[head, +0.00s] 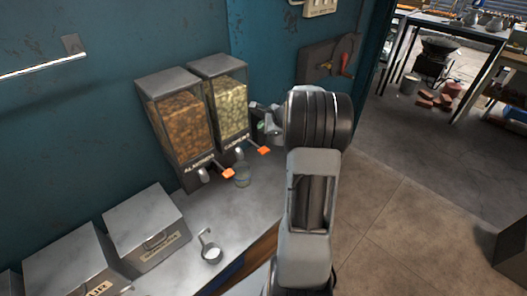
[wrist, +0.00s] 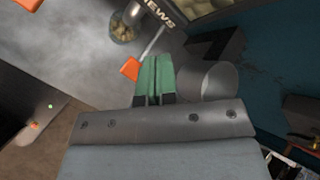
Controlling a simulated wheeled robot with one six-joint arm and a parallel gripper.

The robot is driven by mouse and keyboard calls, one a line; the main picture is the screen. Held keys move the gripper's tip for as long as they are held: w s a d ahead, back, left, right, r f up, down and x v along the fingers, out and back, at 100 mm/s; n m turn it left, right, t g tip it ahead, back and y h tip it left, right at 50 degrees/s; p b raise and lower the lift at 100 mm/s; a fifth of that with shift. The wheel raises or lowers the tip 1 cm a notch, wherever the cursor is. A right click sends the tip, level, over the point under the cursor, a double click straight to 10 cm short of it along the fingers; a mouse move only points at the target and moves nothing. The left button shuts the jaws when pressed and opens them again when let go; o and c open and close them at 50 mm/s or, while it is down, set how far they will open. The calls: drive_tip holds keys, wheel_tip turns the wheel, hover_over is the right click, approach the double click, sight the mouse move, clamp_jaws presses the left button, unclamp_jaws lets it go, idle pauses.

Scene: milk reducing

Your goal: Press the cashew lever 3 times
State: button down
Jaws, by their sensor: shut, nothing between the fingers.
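The cashew dispenser (head: 228,105) stands right of the almond dispenser (head: 177,118) against the blue wall. The cashew lever's orange tip (head: 263,150) sticks out at its front. It also shows in the wrist view (wrist: 130,68), close beside my green fingertips. My gripper (head: 261,126) is partly hidden by my arm in the head view. In the wrist view my gripper (wrist: 156,65) is shut and empty, just right of the lever. I cannot tell whether it touches the lever. A glass (head: 242,175) stands below the cashew spout; the wrist view shows cashews in it (wrist: 123,28).
The almond lever (head: 228,173) is left of the glass. A small metal cup with a handle (head: 211,253) and metal boxes (head: 147,227) are on the counter (head: 252,205). A grey cylinder (wrist: 207,80) is right of my fingertips. Open floor (head: 400,200) lies to the right.

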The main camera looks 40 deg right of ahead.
sight(261, 150)
drive_tip(key=shift+f+b, duration=2.95)
drive_tip(key=shift+f, duration=1.05)
drive_tip(key=shift+f+b, duration=0.4)
drive_tip(key=shift+f+b, duration=1.2)
drive_tip(key=shift+f, duration=0.1)
drive_tip(key=shift+r, duration=0.15)
drive_tip(key=shift+r+p, duration=1.25)
drive_tip(key=shift+r, duration=0.4)
drive_tip(key=shift+r+p, duration=1.95)
drive_tip(key=shift+r, duration=0.55)
